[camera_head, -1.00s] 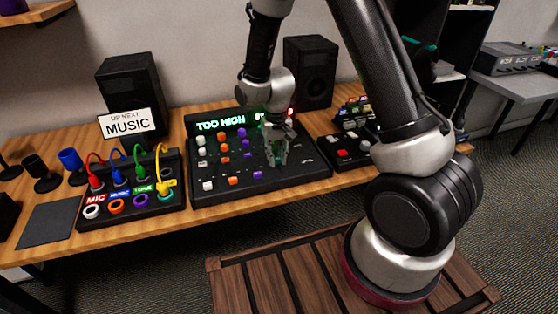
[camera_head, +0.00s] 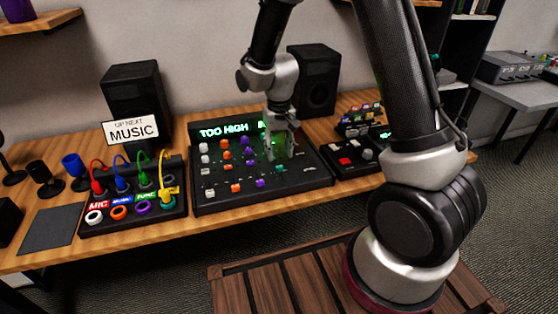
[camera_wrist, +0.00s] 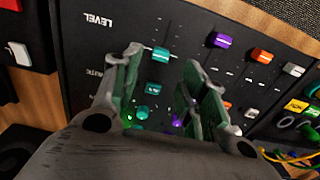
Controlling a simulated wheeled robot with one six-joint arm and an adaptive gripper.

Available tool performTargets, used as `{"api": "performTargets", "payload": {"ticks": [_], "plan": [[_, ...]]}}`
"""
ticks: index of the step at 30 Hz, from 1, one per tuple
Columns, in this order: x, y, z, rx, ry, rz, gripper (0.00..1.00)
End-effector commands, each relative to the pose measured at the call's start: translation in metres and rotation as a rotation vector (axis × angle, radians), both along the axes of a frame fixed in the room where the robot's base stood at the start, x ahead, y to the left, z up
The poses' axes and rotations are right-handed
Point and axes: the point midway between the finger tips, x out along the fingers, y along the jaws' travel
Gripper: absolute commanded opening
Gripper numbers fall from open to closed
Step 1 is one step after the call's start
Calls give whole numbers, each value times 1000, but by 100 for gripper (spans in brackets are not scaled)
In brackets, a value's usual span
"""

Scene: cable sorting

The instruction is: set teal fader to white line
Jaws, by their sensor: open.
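The teal fader (camera_head: 281,168) is on the mixer (camera_head: 214,203) in the head view, just below my fingertips. In the wrist view the teal fader cap (camera_wrist: 161,54) shows between and just beyond the fingertips, with small white marks by its slot; I cannot tell which is the white line. My gripper (camera_head: 284,151) is open and empty above the mixer, its fingers (camera_wrist: 163,63) apart on either side of the teal column. The mixer display (camera_head: 224,130) reads "TOO HIGH", its right part hidden by my gripper.
Purple (camera_wrist: 221,40), orange (camera_wrist: 262,56) and white (camera_wrist: 293,69) faders sit beside the teal one. A teal button (camera_wrist: 154,88) and teal knob lie nearer the palm. A cable box (camera_head: 135,222) stands left of the mixer, a smaller control box (camera_head: 345,170) right. Two speakers stand behind.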

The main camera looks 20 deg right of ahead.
Motion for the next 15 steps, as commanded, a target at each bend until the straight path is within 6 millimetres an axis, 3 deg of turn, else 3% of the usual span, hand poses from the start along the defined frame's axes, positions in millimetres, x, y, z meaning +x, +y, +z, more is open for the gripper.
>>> {"api": "performTargets", "payload": {"ticks": [6, 15], "plan": [[0, 0, 44, 1, -2, 0, 43], [0, 0, 62, 0, 1, 0, 43]]}}
